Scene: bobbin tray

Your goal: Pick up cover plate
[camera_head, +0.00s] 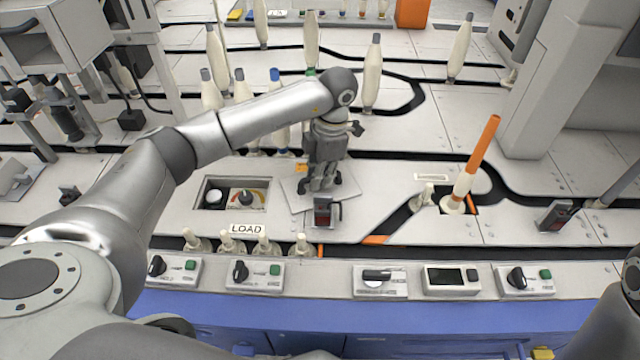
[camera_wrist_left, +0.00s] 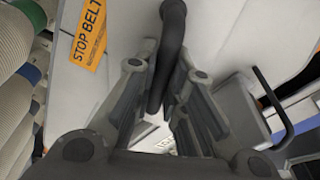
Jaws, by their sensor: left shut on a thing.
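The cover plate (camera_head: 298,204) is a pale flat panel beneath my left gripper, just right of an open recess (camera_head: 212,207) with knobs in the console top. It sits askew to the recess. My left gripper (camera_head: 321,187) points down over the plate. In the left wrist view, the gripper (camera_wrist_left: 165,112) is shut on the plate's dark bar handle (camera_wrist_left: 172,45), which runs between its fingers. I cannot tell whether the plate touches the surface or hangs just above it. The gripper hides part of the plate. My right gripper is out of view.
Several bobbins, such as one at the back (camera_head: 372,75), stand behind the arm. A small red-and-black switch box (camera_head: 323,212) is just in front of the plate. An orange-topped rod (camera_head: 482,150) leans at right. Control boxes (camera_head: 380,281) line the front edge.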

